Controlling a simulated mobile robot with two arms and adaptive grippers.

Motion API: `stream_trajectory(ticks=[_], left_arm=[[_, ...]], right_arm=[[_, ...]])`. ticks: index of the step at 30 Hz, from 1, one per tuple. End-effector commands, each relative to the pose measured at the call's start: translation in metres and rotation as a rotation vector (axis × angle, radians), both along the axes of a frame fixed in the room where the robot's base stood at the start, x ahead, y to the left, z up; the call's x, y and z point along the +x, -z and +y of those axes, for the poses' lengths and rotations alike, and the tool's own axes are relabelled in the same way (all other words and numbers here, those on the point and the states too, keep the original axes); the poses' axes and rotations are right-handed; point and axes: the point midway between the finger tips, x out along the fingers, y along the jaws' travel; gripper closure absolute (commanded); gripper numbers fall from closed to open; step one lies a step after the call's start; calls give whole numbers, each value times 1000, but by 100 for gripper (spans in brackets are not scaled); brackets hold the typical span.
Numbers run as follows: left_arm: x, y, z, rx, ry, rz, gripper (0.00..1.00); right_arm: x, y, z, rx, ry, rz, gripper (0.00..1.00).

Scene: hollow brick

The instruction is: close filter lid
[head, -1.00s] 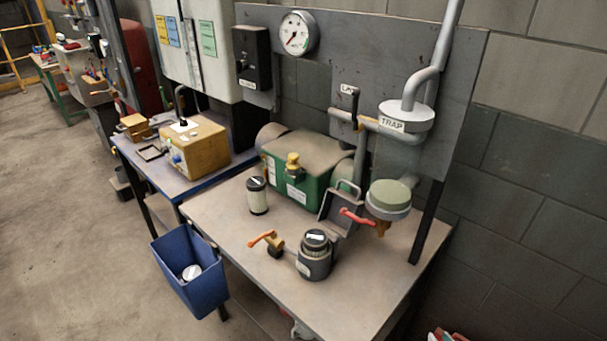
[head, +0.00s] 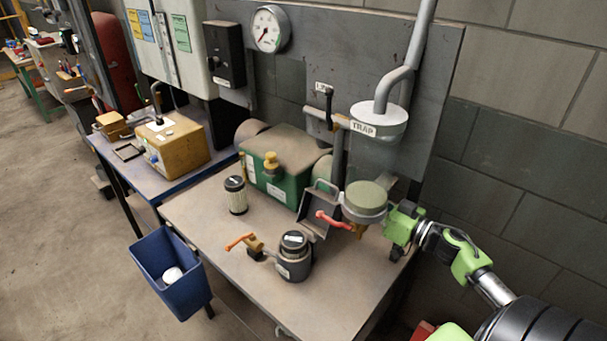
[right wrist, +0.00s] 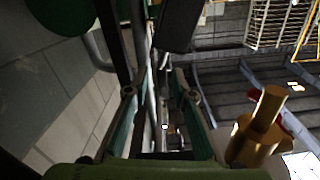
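In the head view a round housing with a pale green disc on top (head: 367,195) and a grey rim is at the right end of the workbench. A red handle (head: 333,219) and brass fitting are by it. I cannot tell for certain whether the disc is the filter lid. My right gripper (head: 393,229) is just right of the housing, close to its rim; contact is unclear. In the right wrist view its fingers (right wrist: 163,105) are apart with background showing between them. A brass cylinder (right wrist: 259,128) is to their right. My left gripper is not in view.
A dark canister (head: 294,258) with an orange-handled valve (head: 246,243) stands on the workbench (head: 215,236). A pale cylinder with a black cap (head: 236,196), a green box (head: 285,168) and a dark open tray (head: 319,210) are behind. A TRAP pipe (head: 377,121) hangs above. A blue bin (head: 172,275) is at left.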

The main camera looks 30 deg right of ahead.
Motion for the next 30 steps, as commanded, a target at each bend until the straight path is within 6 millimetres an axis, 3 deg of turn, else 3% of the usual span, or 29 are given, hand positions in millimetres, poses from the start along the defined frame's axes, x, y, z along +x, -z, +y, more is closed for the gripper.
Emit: stream_trajectory(ticks=[18,24,30], left_arm=[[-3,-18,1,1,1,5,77],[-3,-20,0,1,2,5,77],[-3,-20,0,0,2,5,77]], right_arm=[[100,-2,28,2,4,-3,77],[120,-1,34,2,4,-2,77],[126,0,36,0,2,0,77]])
